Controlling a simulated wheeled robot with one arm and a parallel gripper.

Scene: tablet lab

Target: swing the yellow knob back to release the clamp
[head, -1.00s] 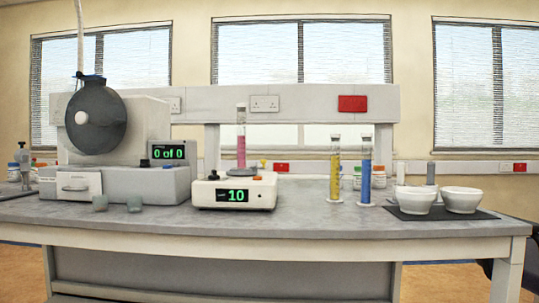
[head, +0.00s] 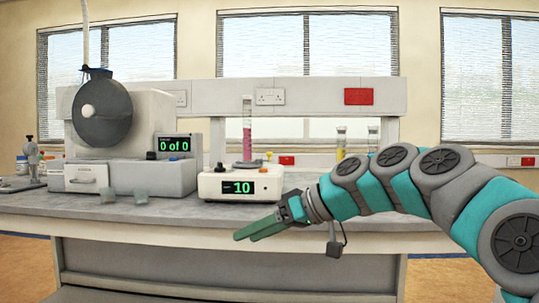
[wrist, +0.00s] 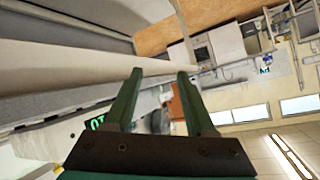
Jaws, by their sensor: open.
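A small yellow knob (head: 268,156) stands at the back right of a white device (head: 240,184) with a green "10" display. A tall cylinder with pink liquid (head: 247,135) stands upright on the same device. I cannot make out the clamp itself at this distance. My gripper (head: 241,236) is in front of the bench, below and in front of the device, pointing left. In the wrist view my gripper (wrist: 160,74) has its two green fingers apart with nothing held between them. The knob is not clearly seen in the wrist view.
A large machine with a dark round drum (head: 102,112) stands at the left of the bench (head: 110,208), two small grey-green blocks in front of it. Yellow and blue cylinders behind my arm are partly hidden. The bench front is clear between blocks and arm.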

